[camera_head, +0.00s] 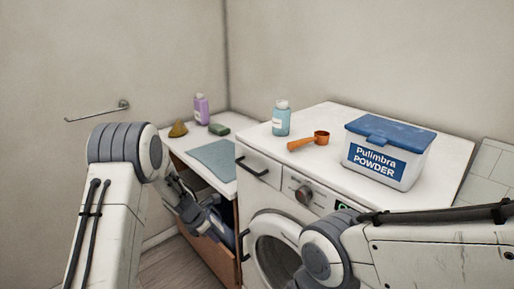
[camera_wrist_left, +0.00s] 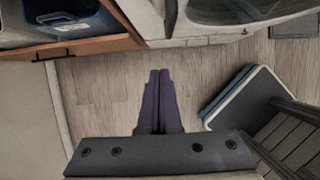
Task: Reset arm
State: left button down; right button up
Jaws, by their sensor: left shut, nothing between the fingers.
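My left gripper (camera_head: 210,232) is low in front of the open wooden cabinet, left of the washing machine, in the head view. In the left wrist view its two dark fingers (camera_wrist_left: 160,74) lie side by side, shut, with nothing between them, above the wooden floor. My left arm is bent, with its elbow high at the left of the head view. My right arm enters from the right in front of the washing machine; its gripper is not seen.
The washing machine (camera_head: 262,222) carries a blue bottle (camera_head: 281,121), an orange scoop (camera_head: 308,141) and a powder box (camera_head: 385,160). The counter at left holds a purple bottle (camera_head: 201,109), a green sponge (camera_head: 219,129) and a grey cloth (camera_head: 215,158). The open cabinet (camera_wrist_left: 90,46) is close to my left gripper.

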pick_arm(q)
jog(key=w+d+r+n+t+y, duration=0.1)
jog(key=w+d+r+n+t, duration=0.15)
jog(key=d+r+n, duration=0.55)
jog(key=s+r+n+t+y, duration=0.1)
jog(key=s+r+n+y, duration=0.1)
jog(key=s+r+n, duration=0.8)
jog(key=s+d+n+g, duration=0.2)
jog(key=s+n, duration=0.7)
jog(key=s, duration=0.5)
jog(key=s+d+n+g, duration=0.3)
jog(key=s+n+g, duration=0.2)
jog(key=s+n, duration=0.5)
jog(key=s, duration=0.4)
jog(key=shift+d+r+h, duration=0.15)
jog(key=shift+d+h, duration=0.1)
jog(key=shift+h, duration=0.15)
